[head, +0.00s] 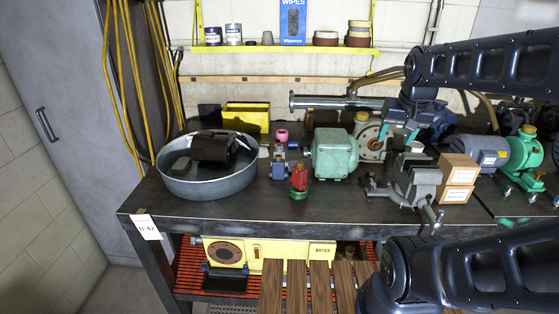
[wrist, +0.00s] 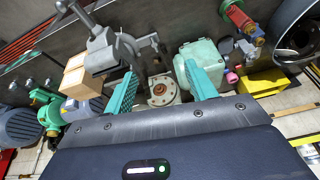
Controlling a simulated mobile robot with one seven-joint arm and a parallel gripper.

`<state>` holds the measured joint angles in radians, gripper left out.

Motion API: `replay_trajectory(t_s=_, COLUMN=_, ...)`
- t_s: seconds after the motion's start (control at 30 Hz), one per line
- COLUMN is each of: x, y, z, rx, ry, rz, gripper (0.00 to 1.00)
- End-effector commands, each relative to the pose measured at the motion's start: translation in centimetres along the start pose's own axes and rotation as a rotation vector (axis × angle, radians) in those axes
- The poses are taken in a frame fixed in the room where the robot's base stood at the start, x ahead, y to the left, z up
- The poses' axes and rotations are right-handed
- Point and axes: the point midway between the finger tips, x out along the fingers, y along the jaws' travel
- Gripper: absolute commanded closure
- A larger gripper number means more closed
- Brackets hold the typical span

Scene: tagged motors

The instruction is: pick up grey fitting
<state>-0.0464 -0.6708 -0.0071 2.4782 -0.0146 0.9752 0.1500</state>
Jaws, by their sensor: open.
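I cannot tell for sure which piece is the grey fitting. A round grey flanged piece (head: 371,142) with a brownish centre stands right of the pale green motor (head: 335,153); it also shows in the wrist view (wrist: 160,92). Small grey pieces lie by the blue valve (head: 279,166), left of that motor. My gripper (head: 397,134) is open and empty, above the bench just right of the flanged piece. In the wrist view its teal fingers (wrist: 160,72) stand apart, with the flanged piece showing between them.
A grey vise (head: 412,180) and cardboard boxes (head: 457,178) stand close on the right. A red fitting (head: 299,179) is in front of the green motor. A round metal pan (head: 205,186) holds a dark motor at left. The bench front between pan and vise is mostly clear.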

Motion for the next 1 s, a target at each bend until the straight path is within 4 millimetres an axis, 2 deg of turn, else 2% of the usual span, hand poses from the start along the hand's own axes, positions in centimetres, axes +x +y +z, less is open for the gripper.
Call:
replay_trajectory(t_s=0.2, x=0.8, y=-2.2, z=-4.9, rx=0.170, ry=-0.074, rz=0.014, gripper=0.44)
replay_trajectory(t_s=0.47, x=2.7, y=-5.8, z=-10.3, rx=0.377, ry=-0.144, rz=0.065, gripper=0.44)
replay_trajectory(t_s=0.77, x=6.3, y=-11.1, z=-15.7, rx=0.610, ry=-0.192, rz=0.161, gripper=0.44)
replay_trajectory(t_s=1.0, x=10.2, y=-16.2, z=-19.1, rx=0.791, ry=-0.198, rz=0.258, gripper=0.44)
